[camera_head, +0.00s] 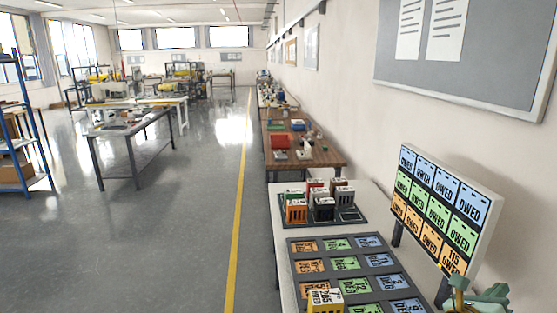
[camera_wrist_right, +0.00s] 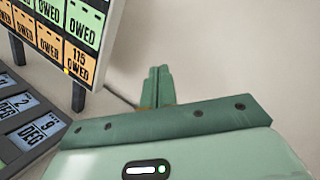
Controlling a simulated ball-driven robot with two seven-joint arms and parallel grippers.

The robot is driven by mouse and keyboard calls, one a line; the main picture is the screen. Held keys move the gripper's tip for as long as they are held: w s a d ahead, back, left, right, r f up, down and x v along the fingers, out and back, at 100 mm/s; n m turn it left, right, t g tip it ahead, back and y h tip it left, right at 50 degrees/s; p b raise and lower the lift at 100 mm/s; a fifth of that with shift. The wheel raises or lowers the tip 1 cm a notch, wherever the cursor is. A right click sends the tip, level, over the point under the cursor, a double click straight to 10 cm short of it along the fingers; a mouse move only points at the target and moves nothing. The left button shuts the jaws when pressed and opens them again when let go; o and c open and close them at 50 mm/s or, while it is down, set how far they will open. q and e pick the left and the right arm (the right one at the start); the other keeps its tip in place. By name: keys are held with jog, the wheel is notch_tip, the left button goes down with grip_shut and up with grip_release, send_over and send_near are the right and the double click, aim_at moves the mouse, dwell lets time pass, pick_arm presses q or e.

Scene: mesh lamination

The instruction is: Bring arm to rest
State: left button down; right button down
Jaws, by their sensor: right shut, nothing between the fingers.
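My right gripper (camera_head: 464,290) is at the bottom right corner of the head view, beside the front right of the white table and near the lower edge of the upright card board. In the right wrist view its green fingers (camera_wrist_right: 155,86) are together with nothing between them, in front of a bare wall. My left gripper is in neither view.
The board (camera_head: 494,190) holds orange, green and blue OWED cards. On the white table (camera_head: 370,200) lie a grey tray (camera_head: 322,256) of coloured cards, a yellow-and-white block (camera_head: 325,299) and a dark rack (camera_head: 352,219) of several blocks.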

jog(key=a+r+n+t+y, duration=0.6)
jog(key=a+n+t, duration=0.5)
jog(key=n, duration=0.6)
jog(key=s+a+f+n+g+y, duration=0.15)
jog(key=a+f+n+y, duration=0.4)
jog(key=n, duration=0.55)
jog(key=s+a+f+n+g+y, duration=0.1)
jog(key=s+a+f+n+y, duration=0.15)
jog(key=a+n+y, duration=0.6)
jog(key=s+d+f+n+g+h, duration=0.4)
jog(key=s+d+f+n+g, duration=0.15)
jog(key=s, duration=0.25)
jog(key=s+d+f+n+g+h, duration=0.4)
jog(key=s+d+f+n+g, duration=0.15)
jog(key=s+f, duration=0.2)
jog(key=s+a+f+g+y+b, duration=0.1)
jog(key=s+a+f+y+b, duration=0.15)
jog(key=f, duration=1.15)
jog(key=s+a+f+g+y+b, duration=0.1)
jog(key=s+a+f, duration=0.15)
jog(key=f, duration=1.05)
jog(key=s+f+m+g+y+b, duration=0.1)
jog(key=s+f+m+g+b, duration=0.2)
jog(key=s+f, duration=1.6)
jog(key=shift+s+a+f, duration=0.15)
jog(key=shift+f, duration=0.15)
